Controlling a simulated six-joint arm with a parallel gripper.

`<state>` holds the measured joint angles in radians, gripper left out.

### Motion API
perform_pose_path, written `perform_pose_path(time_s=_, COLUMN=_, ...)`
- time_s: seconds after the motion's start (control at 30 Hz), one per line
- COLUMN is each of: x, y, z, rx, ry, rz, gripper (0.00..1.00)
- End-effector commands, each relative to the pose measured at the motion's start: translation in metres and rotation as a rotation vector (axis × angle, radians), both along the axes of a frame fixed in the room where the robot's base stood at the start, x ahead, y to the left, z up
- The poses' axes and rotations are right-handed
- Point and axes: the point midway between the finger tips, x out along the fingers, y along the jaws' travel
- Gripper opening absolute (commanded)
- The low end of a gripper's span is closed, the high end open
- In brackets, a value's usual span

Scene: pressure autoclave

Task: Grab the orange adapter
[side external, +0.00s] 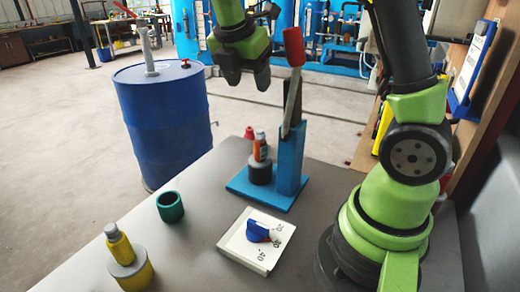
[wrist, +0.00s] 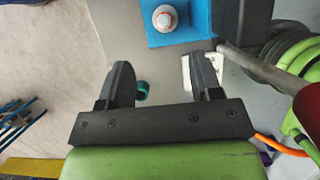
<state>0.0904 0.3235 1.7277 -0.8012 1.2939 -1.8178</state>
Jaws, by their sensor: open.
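The orange adapter (side external: 260,150) stands upright on a dark grey round base, on the blue plate of a press (side external: 238,184). In the wrist view the adapter (wrist: 165,18) shows from above as a pale disc with an orange rim, near the top edge and beyond my fingertips. My gripper (side external: 243,78) is open and empty, pointing down. It is above the adapter and a little to its left in the side view. Its two fingers (wrist: 164,72) are wide apart in the wrist view, with nothing between them.
The blue press post with its red-tipped lever (side external: 293,48) rises just right of the adapter. A small red piece (side external: 249,133) is behind it. A green ring (side external: 170,207), a yellow-grey stand (side external: 130,270) and a dial panel (side external: 252,243) are on the table. A blue drum (side external: 163,125) stands beyond.

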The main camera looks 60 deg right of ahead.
Motion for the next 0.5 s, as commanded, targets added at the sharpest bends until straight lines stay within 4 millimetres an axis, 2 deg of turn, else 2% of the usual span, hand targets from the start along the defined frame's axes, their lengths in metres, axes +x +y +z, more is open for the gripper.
perform_pose_path(time_s=0.03, x=-0.002, y=0.0, z=-0.02, rx=0.001, ry=0.013, rz=0.001, gripper=0.59)
perform_pose_path(time_s=0.13, x=-0.001, y=0.0, z=-0.045, rx=-0.001, ry=0.008, rz=0.001, gripper=0.59)
perform_pose_path(time_s=0.5, x=0.0, y=-0.016, z=-0.096, rx=-0.002, ry=0.001, rz=-0.002, gripper=0.59)
